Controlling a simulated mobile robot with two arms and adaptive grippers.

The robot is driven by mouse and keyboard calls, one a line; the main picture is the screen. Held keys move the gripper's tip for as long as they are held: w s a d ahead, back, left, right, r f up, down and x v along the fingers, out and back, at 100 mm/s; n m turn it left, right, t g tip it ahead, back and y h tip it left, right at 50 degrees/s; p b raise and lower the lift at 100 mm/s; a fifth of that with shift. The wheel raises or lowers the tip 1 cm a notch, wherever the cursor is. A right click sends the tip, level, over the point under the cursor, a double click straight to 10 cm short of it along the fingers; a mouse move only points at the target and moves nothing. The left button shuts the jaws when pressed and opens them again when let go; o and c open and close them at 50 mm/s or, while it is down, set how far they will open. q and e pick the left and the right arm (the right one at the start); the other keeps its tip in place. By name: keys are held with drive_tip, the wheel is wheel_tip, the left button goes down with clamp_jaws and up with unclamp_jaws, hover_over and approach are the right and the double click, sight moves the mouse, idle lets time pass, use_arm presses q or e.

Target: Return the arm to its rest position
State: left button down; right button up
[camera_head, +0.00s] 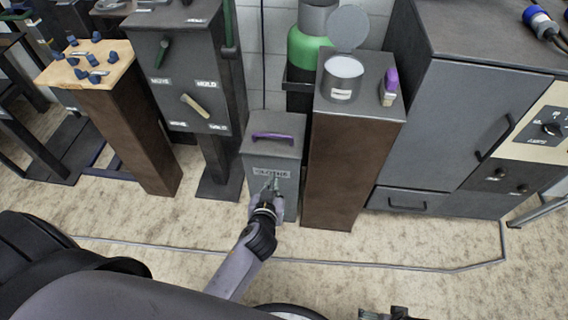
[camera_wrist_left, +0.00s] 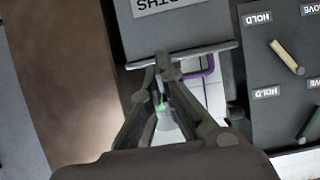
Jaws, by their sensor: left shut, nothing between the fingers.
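My left arm reaches forward from the bottom of the head view. Its gripper (camera_head: 270,186) is shut and empty in front of the grey bin labelled for cloths (camera_head: 288,151). In the left wrist view the shut fingertips (camera_wrist_left: 166,64) overlap the bin's edge (camera_wrist_left: 205,48) in the picture; I cannot tell whether they touch it. A dark piece at the bottom edge of the head view may be part of my right gripper (camera_head: 392,314), but its jaws cannot be made out.
A brown pedestal (camera_head: 340,165) with a round open canister (camera_head: 343,78) stands right of the bin. A grey switch panel (camera_head: 185,70) and a wooden-topped stand (camera_head: 130,130) with blue pieces are left. A grey cabinet (camera_head: 450,120) stands at right. Floor in front is open.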

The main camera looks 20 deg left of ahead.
use_arm(q)
drive_tip(key=s+a+f+m+g+h+p, duration=0.1)
drive_tip(key=s+f+m+g+p, duration=0.2)
drive_tip(key=s+f, duration=0.45)
drive_tip(key=s+f+g+h+p, duration=0.1)
drive_tip(key=s+f+g+p, duration=0.3)
drive_tip(key=s, duration=0.6)
drive_tip(key=s+a+f+m+g+h+p, duration=0.15)
drive_tip(key=s+f+g, duration=0.25)
drive_tip(key=s+f, duration=0.4)
drive_tip(key=s+a+p, duration=0.1)
drive_tip(key=s+p, duration=0.8)
drive_tip(key=s, duration=0.5)
drive_tip(key=shift+s+a+y, duration=0.15)
drive_tip(key=shift+a+y, duration=0.2)
use_arm(e)
drive_tip(key=s+d+f, duration=0.1)
drive_tip(key=s+f, duration=0.1)
drive_tip(key=s, duration=0.7)
drive_tip(key=s+d+f+g, duration=0.1)
drive_tip(key=s+d+f, duration=0.1)
drive_tip(key=s, duration=0.8)
drive_tip(key=shift+d+f+g, duration=0.15)
drive_tip(key=shift+f+g, duration=0.15)
drive_tip(key=shift+f, duration=0.2)
use_arm(q)
drive_tip(key=shift+f+m, duration=0.1)
drive_tip(key=shift+m, duration=0.15)
use_arm(e)
drive_tip(key=shift+c, duration=0.4)
